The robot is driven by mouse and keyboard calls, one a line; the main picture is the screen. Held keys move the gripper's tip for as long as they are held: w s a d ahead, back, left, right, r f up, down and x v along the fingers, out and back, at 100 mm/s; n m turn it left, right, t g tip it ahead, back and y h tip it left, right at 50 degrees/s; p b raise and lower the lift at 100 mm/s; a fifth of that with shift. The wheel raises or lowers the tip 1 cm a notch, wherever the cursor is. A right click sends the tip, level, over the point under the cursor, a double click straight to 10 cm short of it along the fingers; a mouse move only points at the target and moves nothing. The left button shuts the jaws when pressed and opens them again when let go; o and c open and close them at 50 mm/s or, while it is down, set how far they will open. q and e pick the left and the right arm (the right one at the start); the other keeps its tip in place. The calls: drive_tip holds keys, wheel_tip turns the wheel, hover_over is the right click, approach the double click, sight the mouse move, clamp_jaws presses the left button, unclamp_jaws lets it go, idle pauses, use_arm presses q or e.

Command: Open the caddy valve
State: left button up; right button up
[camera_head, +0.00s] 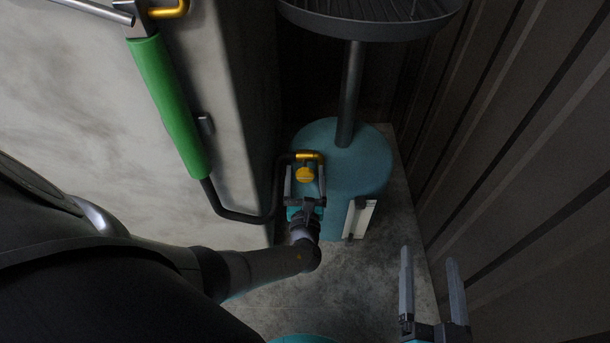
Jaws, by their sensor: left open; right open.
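The caddy is a teal rounded tank (362,162) on the floor, with a dark pole (350,95) rising to a wide dark drain pan (370,27). A round yellow valve handle (305,175) shows at the tank's left side, just below a yellow pipe elbow (311,156). My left gripper (305,168) is open, with one finger on each side of the yellow handle. I cannot tell whether the fingers touch it. My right gripper (428,258) is open and empty at the lower right, apart from the tank.
A black hose (240,216) runs from the yellow elbow to a green cylindrical grip (167,105) at upper left. A pale block-like wall (75,95) stands left, and a dark ribbed wall (510,130) right. A white panel (359,219) is at the tank's front. Bare floor (375,275) lies below.

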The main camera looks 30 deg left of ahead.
use_arm(q)
drive_tip(key=shift+c, duration=0.2)
drive_tip(key=c, duration=1.3)
drive_tip(key=shift+n, duration=0.4)
drive_tip(key=n, duration=0.3)
drive_tip(key=shift+n, duration=0.3)
drive_tip(key=n, duration=0.9)
drive_tip(key=shift+n, duration=2.3)
